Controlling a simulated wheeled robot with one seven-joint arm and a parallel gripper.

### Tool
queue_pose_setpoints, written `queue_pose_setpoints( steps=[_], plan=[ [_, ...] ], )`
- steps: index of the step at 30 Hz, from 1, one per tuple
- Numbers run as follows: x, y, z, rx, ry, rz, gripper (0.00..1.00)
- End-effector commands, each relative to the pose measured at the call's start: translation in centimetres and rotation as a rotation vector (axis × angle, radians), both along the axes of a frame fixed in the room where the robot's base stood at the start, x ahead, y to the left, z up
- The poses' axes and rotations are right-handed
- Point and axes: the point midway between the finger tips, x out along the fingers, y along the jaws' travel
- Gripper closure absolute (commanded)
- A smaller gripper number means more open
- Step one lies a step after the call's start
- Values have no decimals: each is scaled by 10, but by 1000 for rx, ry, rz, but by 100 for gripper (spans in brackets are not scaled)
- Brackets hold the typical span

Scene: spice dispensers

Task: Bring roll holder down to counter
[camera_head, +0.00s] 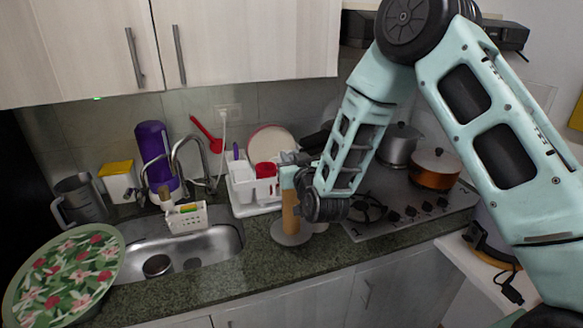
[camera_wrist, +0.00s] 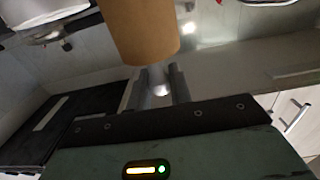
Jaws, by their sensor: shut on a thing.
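The roll holder (camera_head: 290,212) shows in the head view as an upright brown roll above a round grey base, over the counter right of the sink. In the wrist view the brown roll (camera_wrist: 140,32) fills the top middle, with a thin metal post (camera_wrist: 158,78) beside its end. My gripper (camera_head: 292,172) is at the holder's upper end, shut on it; the fingers (camera_wrist: 157,88) show on either side of the post in the wrist view. The dark green counter (camera_head: 265,262) lies below the base. Whether the base touches it, I cannot tell.
A white dish rack (camera_head: 250,192) stands just left of the holder, and the sink (camera_head: 185,255) is further left. The stove (camera_head: 400,205) with pots is at right. Some bare counter lies in front of the holder.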

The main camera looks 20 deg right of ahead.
Motion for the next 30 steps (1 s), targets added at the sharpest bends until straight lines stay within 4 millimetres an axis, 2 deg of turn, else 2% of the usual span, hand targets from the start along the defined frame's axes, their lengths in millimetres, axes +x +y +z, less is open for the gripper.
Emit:
queue_pose_setpoints(
  steps=[5, 12, 15, 26, 27, 29, 30],
  plan=[
    [0, 0, -9, 0, -2, -1, 100],
    [0, 0, -35, 0, -1, 0, 100],
    [0, 0, -40, 0, -2, -1, 100],
    [0, 0, -44, 0, -3, 0, 100],
    [0, 0, -44, 0, -1, 0, 74],
    [0, 0, -43, 0, -1, 0, 58],
    [0, 0, -43, 0, -1, 0, 58]
  ],
)
